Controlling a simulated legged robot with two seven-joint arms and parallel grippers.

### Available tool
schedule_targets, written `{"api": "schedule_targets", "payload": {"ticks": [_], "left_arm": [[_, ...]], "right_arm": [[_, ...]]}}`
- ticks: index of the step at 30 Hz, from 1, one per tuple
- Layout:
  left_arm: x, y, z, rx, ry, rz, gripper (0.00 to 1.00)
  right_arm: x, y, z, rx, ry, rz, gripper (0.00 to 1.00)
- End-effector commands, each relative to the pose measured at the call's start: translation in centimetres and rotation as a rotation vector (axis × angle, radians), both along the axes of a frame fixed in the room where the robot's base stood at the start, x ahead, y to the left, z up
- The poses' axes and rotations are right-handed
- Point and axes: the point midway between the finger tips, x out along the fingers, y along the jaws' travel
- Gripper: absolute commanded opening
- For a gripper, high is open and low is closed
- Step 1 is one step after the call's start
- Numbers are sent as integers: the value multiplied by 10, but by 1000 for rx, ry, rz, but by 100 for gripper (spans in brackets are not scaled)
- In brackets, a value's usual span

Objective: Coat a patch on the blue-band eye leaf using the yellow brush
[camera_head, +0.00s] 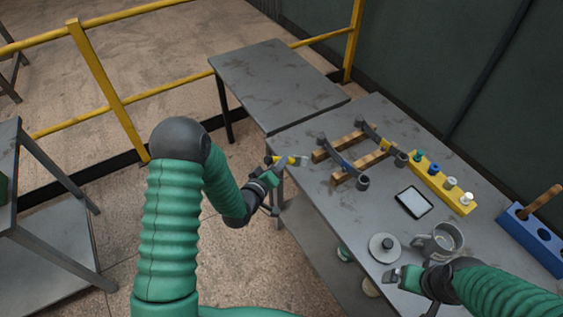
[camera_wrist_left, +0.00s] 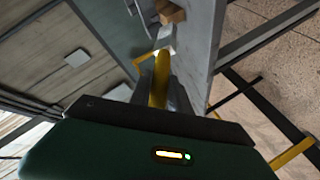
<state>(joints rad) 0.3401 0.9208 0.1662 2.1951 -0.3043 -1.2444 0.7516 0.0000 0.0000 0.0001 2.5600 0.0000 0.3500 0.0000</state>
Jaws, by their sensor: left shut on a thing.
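My left gripper (camera_head: 275,170) is shut on the yellow brush (camera_head: 291,160) at the left edge of the bench. In the left wrist view the brush's yellow handle (camera_wrist_left: 160,78) stands between the fingers, with a pale tip beyond it. The blue-band eye leaf (camera_head: 333,152) is a dark curved bar with rolled eyes, lying across two wooden bars to the right of the brush. The brush appears apart from it.
A second dark leaf (camera_head: 371,133) with a yellow band lies behind. A lower grey table (camera_head: 275,85) is bare.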

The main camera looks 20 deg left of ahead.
Motion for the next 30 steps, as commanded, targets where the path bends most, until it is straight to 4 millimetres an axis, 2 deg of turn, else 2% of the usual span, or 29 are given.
{"api": "schedule_targets", "payload": {"ticks": [19, 30], "left_arm": [[4, -3, 0, 1, -1, 0, 0], [40, -33, -1, 1, -5, 2, 0]], "right_arm": [[0, 0, -1, 0, 0, 0, 98], [0, 0, -12, 0, 0, 0, 98]]}}
